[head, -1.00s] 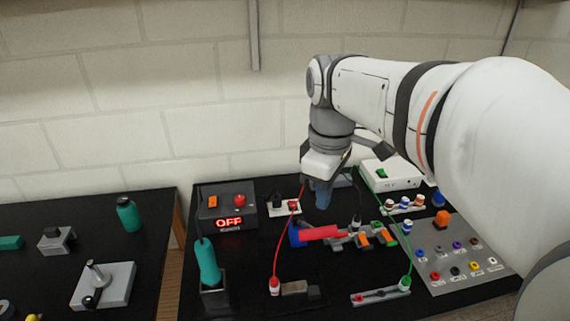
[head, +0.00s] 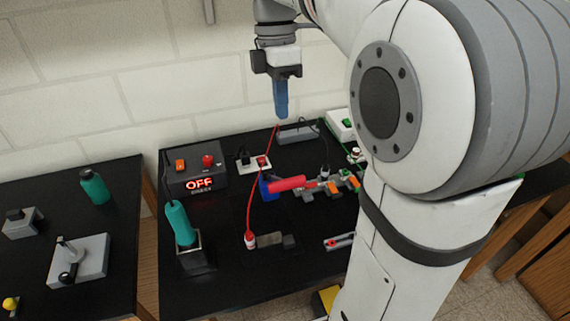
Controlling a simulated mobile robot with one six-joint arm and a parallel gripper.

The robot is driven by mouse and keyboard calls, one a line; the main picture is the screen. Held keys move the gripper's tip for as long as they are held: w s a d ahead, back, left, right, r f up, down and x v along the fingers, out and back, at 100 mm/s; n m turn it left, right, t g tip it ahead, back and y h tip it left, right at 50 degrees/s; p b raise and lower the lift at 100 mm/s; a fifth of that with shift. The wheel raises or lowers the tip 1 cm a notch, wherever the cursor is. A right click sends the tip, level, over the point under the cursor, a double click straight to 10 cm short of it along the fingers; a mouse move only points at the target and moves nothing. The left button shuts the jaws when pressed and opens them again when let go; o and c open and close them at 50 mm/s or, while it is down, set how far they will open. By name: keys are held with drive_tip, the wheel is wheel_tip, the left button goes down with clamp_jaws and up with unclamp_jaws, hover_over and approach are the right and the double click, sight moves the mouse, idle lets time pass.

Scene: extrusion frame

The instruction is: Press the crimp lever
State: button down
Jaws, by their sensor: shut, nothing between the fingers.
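A thick red handle (head: 287,184) juts to the right from a blue body (head: 267,188) near the middle of the right bench; it looks like the crimp lever, though no label is readable. My gripper (head: 281,112) points straight down with its blue fingers together and empty. It hangs well above the bench in the picture, above and apart from the red handle. The handle's right end meets a grey fixture with orange parts (head: 345,183).
A control box reading OFF (head: 198,184) stands left, with a teal-handled tool (head: 180,223) in a holder before it. A red cable (head: 262,180) runs up past the blue body to near my gripper. My arm hides the bench's right part.

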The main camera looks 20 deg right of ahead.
drive_tip(key=s+f, duration=0.1)
drive_tip(key=f, duration=0.3)
drive_tip(key=f+p, duration=0.1)
drive_tip(key=f, duration=0.4)
drive_tip(key=s+f, duration=0.1)
drive_tip(key=f, duration=0.3)
drive_tip(key=shift+s+f+p, duration=0.3)
drive_tip(key=shift+s, duration=0.05)
